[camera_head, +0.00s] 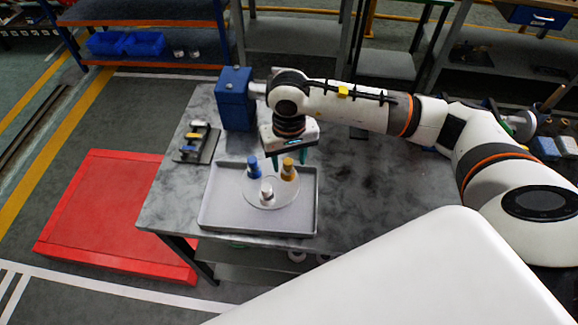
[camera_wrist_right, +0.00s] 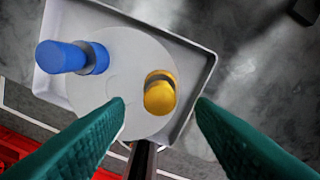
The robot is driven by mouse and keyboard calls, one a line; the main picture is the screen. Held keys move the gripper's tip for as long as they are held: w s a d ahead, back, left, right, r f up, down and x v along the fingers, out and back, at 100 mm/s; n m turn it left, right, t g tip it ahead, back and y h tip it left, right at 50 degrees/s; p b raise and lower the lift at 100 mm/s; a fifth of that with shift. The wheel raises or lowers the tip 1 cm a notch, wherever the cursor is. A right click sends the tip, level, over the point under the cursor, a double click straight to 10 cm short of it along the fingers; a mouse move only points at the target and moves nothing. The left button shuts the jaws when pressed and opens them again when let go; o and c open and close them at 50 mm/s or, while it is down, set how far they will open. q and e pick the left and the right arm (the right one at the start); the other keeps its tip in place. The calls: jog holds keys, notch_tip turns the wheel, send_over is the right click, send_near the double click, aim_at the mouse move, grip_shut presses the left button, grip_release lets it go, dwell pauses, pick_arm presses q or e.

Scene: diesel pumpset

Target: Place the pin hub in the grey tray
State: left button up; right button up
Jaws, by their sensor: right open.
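The pin hub appears to be the round pale disc (camera_head: 271,195) with a blue pin (camera_head: 254,168), a yellow pin (camera_head: 289,170) and a white pin (camera_head: 266,193) standing on it. The disc lies inside the grey tray (camera_head: 222,217) on the table. In the right wrist view the disc (camera_wrist_right: 125,62), blue pin (camera_wrist_right: 62,57) and yellow pin (camera_wrist_right: 159,97) show within the tray (camera_wrist_right: 62,14). My right gripper (camera_head: 289,161) is open above the tray near the yellow pin, its teal fingers apart and empty. My left gripper is out of view.
A dark rack (camera_head: 207,147) with small coloured pieces lies left of the tray. A blue block-like device (camera_head: 235,99) stands at the table's back left. The table (camera_head: 365,190) is clear right of the tray. A red platform (camera_head: 115,215) is on the floor at left.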

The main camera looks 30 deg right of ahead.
notch_tip(320, 180, up, 9)
jog(key=b, duration=0.2)
jog(key=shift+f, duration=0.15)
dwell(0.4)
